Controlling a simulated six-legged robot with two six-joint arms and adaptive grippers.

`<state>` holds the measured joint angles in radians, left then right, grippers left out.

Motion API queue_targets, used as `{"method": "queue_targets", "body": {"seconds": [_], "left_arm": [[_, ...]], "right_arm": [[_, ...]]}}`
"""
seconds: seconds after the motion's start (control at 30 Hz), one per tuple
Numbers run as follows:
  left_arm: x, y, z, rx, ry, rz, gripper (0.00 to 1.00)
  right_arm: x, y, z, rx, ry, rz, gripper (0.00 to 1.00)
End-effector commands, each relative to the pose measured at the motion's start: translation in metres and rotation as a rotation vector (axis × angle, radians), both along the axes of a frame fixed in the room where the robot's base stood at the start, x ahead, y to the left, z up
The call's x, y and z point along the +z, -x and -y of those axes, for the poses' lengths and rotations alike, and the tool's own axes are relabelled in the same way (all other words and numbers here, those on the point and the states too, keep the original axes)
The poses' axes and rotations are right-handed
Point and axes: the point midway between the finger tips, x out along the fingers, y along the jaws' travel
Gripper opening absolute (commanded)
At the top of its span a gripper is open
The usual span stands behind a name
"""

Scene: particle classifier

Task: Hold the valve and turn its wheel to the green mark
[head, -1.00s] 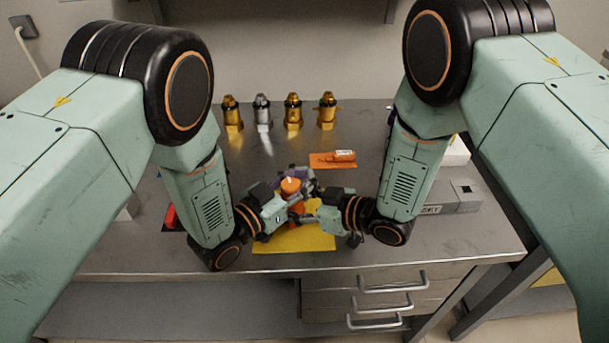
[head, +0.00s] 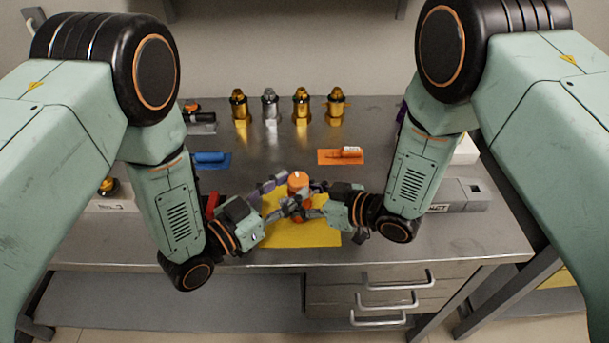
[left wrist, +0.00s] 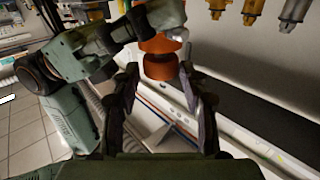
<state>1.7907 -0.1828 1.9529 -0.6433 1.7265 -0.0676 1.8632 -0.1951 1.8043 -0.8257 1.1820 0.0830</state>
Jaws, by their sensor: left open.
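The valve (head: 298,181) is orange with a small white mark on its top and stands over the yellow mat (head: 300,236). My left gripper (head: 274,194) is open, at the valve's left, with its fingers pointing at it. In the left wrist view the valve's orange part (left wrist: 160,58) shows between and just beyond the spread left fingertips (left wrist: 161,76). My right gripper (head: 306,204) is at the valve's right side with its fingers around its lower part; they partly hide it. I cannot make out a green mark.
Several brass and silver fittings (head: 301,108) stand in a row at the back. An orange tray (head: 328,157) lies behind the valve, a blue one (head: 212,160) to the left. A grey box (head: 460,196) is at the right. The bench between mat and fittings is mostly clear.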

Motion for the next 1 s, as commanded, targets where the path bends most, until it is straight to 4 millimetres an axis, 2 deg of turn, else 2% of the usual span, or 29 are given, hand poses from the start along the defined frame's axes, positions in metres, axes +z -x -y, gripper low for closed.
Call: {"method": "queue_targets", "body": {"seconds": [0.1, 0.3, 0.7, 0.73, 1.0], "left_arm": [[0.0, 0.016, -0.018, 0.007, 0.003, -0.004, 0.44], [0.0, 0.03, -0.033, 0.003, 0.001, -0.001, 0.44], [0.0, 0.035, -0.037, 0.001, 0.001, 0.001, 0.44], [0.0, 0.035, -0.037, 0.001, 0.001, 0.001, 0.44], [0.0, 0.035, -0.037, 0.001, 0.001, 0.001, 0.44]], "right_arm": [[-0.001, 0.001, 0.0, 0.001, 0.001, -0.003, 0.0], [-0.001, 0.001, 0.0, 0.001, 0.002, -0.003, 0.0], [-0.001, 0.001, 0.0, 0.001, 0.002, -0.003, 0.0], [-0.001, 0.001, 0.0, 0.001, 0.002, -0.003, 0.55], [-0.001, 0.001, 0.0, 0.001, 0.001, -0.001, 0.78]]}}
